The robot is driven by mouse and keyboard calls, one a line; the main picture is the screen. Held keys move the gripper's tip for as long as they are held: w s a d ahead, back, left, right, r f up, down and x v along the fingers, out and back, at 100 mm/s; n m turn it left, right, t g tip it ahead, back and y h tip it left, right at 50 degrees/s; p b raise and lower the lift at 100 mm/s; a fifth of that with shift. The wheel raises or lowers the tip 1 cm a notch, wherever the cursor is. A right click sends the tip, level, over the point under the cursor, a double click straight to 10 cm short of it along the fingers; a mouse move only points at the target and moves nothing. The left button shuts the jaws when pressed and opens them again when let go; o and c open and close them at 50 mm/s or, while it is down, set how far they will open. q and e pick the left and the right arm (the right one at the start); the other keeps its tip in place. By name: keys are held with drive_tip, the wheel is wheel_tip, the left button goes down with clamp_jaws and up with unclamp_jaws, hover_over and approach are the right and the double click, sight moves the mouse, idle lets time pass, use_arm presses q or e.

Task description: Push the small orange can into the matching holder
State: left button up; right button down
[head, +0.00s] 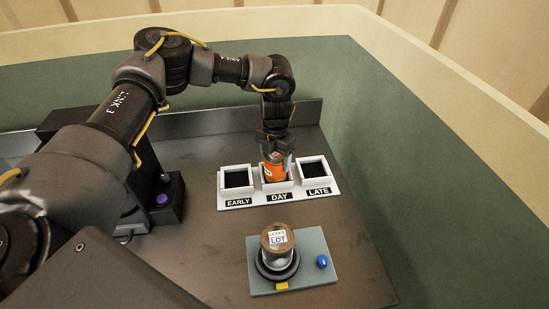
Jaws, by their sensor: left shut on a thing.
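The small orange can (272,172) is upright at the middle compartment, labelled DAY, of the white holder (279,197). My left gripper (276,152) points down from above and is shut on the can's upper part. The can's lower end is hidden by the front wall of the compartment, so I cannot tell whether it touches the bottom. The EARLY compartment (236,179) on the left and the LATE compartment (315,171) on the right look empty with dark insides. My right gripper is not in view.
In front of the holder, a grey-green plate (318,287) carries a round stand with a brown-topped can labelled LOT (279,241) and a blue button (322,262). A dark box with a purple knob (162,199) stands left. Green walls bound the table's back and right.

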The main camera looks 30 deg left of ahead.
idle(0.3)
use_arm(q)
drive_tip(key=o, duration=1.1)
drive_tip(key=shift+o, duration=0.5)
drive_tip(key=shift+o, duration=0.8)
drive_tip(key=shift+r, duration=0.15)
drive_tip(key=shift+r+p, duration=1.45)
drive_tip(key=shift+r, duration=0.35)
drive_tip(key=shift+r+p, duration=1.9)
drive_tip(key=shift+r, duration=0.7)
